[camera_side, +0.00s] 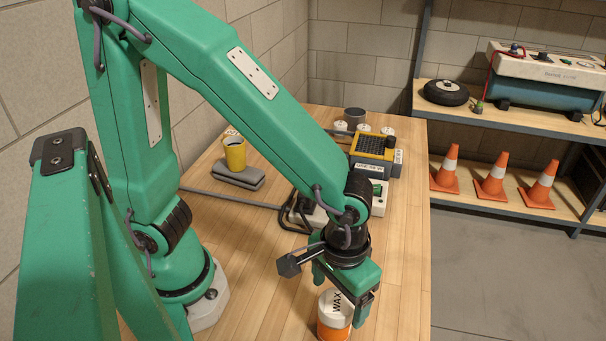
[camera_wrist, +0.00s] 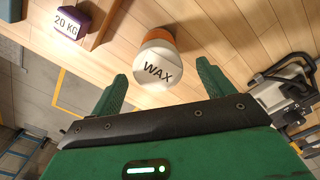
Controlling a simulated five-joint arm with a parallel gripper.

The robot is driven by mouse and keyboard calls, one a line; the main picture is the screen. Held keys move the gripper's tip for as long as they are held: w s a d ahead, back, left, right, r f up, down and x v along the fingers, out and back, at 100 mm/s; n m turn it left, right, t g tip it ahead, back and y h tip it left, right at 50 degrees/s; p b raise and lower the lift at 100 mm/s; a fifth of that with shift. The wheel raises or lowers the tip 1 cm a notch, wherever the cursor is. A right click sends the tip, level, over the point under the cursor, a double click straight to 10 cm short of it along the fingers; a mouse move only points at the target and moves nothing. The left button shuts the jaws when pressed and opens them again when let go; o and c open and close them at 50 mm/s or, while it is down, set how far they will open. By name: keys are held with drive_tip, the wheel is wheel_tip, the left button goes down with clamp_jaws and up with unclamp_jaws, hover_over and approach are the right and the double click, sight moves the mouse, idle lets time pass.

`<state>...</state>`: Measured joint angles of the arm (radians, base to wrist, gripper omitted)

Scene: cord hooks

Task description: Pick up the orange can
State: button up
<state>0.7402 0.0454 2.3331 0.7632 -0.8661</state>
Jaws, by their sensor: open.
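The orange can (camera_side: 334,329) stands on the wooden table near its front right part, with a white upper part lettered WAX. In the wrist view the can (camera_wrist: 158,62) shows its white end toward me and an orange band behind. My gripper (camera_side: 341,292) is open just above the can, pointing down. In the wrist view its two green fingers lie left and right of the white part, with the can centred ahead of the gap. I cannot tell whether the fingertips reach down past its top.
A yellow-and-grey device (camera_side: 374,152) and a grey cup (camera_side: 354,117) stand at the back. A purple 20 KG weight (camera_wrist: 72,20) shows in the wrist view. Shelves with orange cones (camera_side: 492,178) stand right.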

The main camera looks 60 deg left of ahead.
drive_tip(key=shift+f, duration=0.1)
drive_tip(key=shift+d+f, duration=0.1)
drive_tip(key=shift+f, duration=2.45)
drive_tip(key=c, duration=1.3)
drive_tip(key=shift+o, duration=0.2)
drive_tip(key=shift+r, duration=0.2)
drive_tip(key=shift+r, duration=4.9)
